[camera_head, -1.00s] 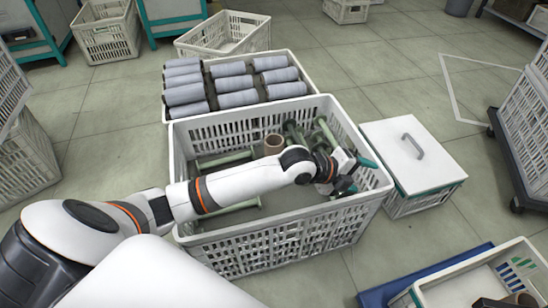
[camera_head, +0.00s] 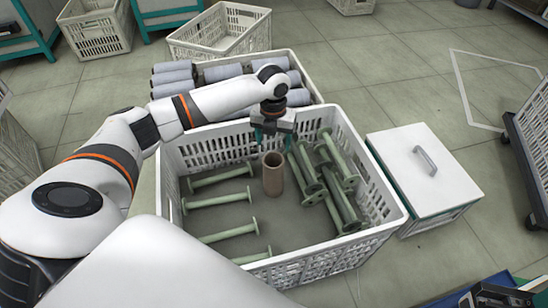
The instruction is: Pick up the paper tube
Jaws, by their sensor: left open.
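The brown paper tube (camera_head: 273,177) stands upright inside the large white crate (camera_head: 375,237), near its middle. Its open top faces up. My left gripper (camera_head: 272,142) is open, pointing down above and just behind the tube's top. I see no contact with the tube, though the exact gap is hard to judge. My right gripper (camera_head: 495,294) shows only as a dark part at the bottom right edge, and its jaws cannot be made out.
Several green bobbins (camera_head: 336,180) lie piled right of the tube, and several more (camera_head: 219,202) lie apart on its left. Crate walls surround them. A white lidded box (camera_head: 415,165) stands right. A crate of grey-wound bobbins (camera_head: 176,78) stands behind.

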